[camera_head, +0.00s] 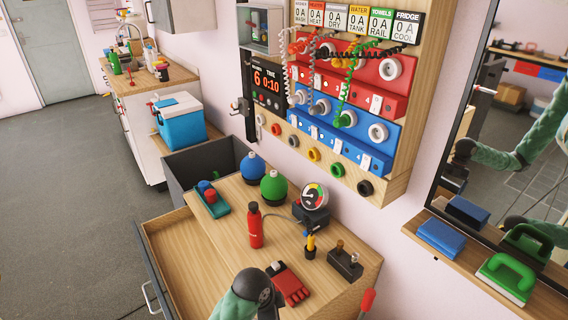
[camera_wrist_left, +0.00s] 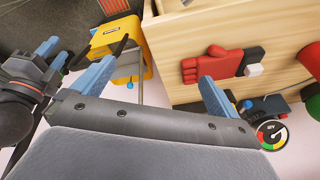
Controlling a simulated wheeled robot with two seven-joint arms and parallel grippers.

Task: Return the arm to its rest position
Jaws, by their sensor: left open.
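One green arm of mine (camera_head: 240,299) with a dark round joint comes in at the bottom of the head view, beside the red glove (camera_head: 290,283) on the wooden worktop (camera_head: 205,251). Its fingers are not visible there. In the left wrist view, my left gripper (camera_wrist_left: 158,82) has its two blue fingers wide apart with nothing between them. The red glove also shows in that view (camera_wrist_left: 212,66), beyond the right finger and apart from it. A dark gripper with blue pads (camera_wrist_left: 48,66), seemingly my right one, shows at the left edge; its opening is unclear.
A red bottle (camera_head: 255,226), a gauge (camera_head: 314,197), a black block (camera_head: 345,262) and blue and green domes (camera_head: 273,187) stand on the worktop. A yellow box (camera_wrist_left: 117,52) lies beyond the left finger. A mirror shelf (camera_head: 470,262) is at right; open floor (camera_head: 70,190) is at left.

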